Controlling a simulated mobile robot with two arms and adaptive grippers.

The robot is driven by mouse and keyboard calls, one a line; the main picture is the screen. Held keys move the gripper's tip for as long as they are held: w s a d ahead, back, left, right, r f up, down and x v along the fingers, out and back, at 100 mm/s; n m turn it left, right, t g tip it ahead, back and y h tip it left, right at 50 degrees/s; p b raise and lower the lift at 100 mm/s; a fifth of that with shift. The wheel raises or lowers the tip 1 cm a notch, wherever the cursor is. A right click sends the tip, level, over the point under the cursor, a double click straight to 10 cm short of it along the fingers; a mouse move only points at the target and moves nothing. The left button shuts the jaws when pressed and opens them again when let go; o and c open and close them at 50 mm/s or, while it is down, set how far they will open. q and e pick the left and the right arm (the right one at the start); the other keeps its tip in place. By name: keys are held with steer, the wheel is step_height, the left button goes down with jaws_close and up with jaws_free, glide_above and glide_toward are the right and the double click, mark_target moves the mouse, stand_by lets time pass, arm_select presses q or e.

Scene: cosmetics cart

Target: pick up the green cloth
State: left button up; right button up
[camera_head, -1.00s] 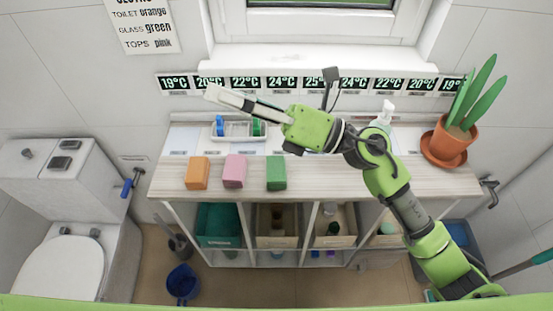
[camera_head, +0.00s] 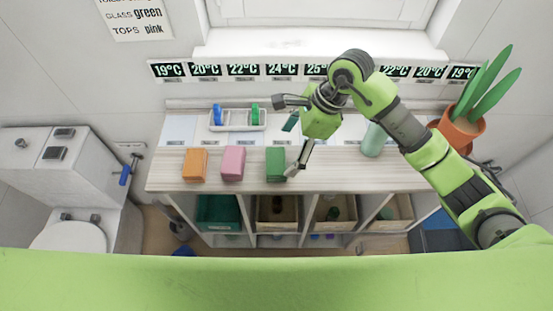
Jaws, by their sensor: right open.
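The green cloth (camera_head: 275,161) is a folded block on the wooden counter, rightmost in a row with the orange cloth (camera_head: 195,165) and the pink cloth (camera_head: 233,163). My right gripper (camera_head: 284,137) is just above and to the right of the green cloth. Its fingers are spread wide, one toward the wall and one toward the front beside the cloth's right side. Nothing is held. I cannot tell whether the front finger touches the cloth. My left gripper is out of view.
A white tray (camera_head: 238,128) with blue and green items stands behind the cloths. A pale green bottle (camera_head: 374,139) and a potted plant (camera_head: 461,130) stand at the right. Temperature displays line the wall. Bins sit in the shelf (camera_head: 250,239) below.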

mark_target(277, 160)
steer(key=shift+x, duration=1)
steer(key=shift+a+f+p, duration=0.35)
steer(key=shift+a+p, duration=0.05)
steer(key=shift+p, duration=0.25)
steer(key=p+x, duration=0.2)
steer(key=x, duration=0.1)
steer(key=shift+a+f, duration=0.15)
steer(key=shift+f, duration=0.1)
steer(key=shift+w+a+f, duration=0.1)
steer(key=shift+a+f, duration=0.1)
steer(key=shift+f, duration=0.3)
steer(key=c, duration=1.2)
